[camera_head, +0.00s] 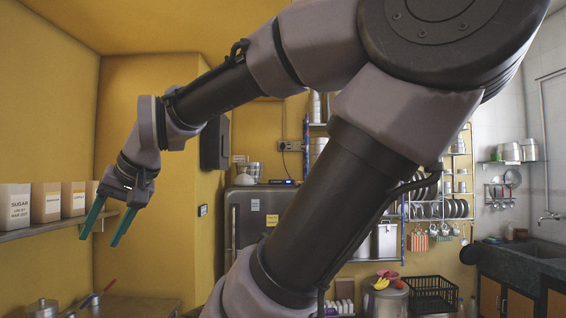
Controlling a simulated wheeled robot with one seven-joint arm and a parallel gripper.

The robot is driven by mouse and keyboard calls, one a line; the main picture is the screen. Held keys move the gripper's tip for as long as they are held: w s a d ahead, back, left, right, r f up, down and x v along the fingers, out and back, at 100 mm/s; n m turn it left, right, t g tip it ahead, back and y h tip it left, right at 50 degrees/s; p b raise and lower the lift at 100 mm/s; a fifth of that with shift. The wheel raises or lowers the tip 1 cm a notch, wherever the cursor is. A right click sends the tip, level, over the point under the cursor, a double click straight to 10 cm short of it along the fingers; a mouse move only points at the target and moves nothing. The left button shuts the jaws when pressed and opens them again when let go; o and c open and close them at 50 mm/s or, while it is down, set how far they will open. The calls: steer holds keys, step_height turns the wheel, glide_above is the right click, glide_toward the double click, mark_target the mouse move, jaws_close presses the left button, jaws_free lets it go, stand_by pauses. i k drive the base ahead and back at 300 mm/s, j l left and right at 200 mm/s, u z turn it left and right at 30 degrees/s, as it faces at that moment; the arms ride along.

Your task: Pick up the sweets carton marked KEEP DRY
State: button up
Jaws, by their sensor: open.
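Several cartons stand in a row on a wall shelf at the left. The nearest is a white carton marked SUGAR (14,207) with smaller print below. To its right are a brown carton (46,203), another brown carton with a yellowish label (73,199) and a paler carton (92,190). Their labels are too small to read, so I cannot tell which is the sweets carton marked KEEP DRY. My gripper (100,240) has green fingers, apart and empty, pointing down just right of the row. It partly covers the far end of the row.
The shelf (40,229) runs along the left wall. Below it are a lidded steel pot (42,307) and a red-handled utensil (100,294). A grey fridge (248,215) stands behind my arm. A black crate (432,295) and a sink (535,250) are at the right.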

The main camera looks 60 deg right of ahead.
mark_target(235, 158)
steer(key=i+l+z, duration=0.7)
steer(key=l, duration=0.15)
steer(key=i+l+z, duration=0.35)
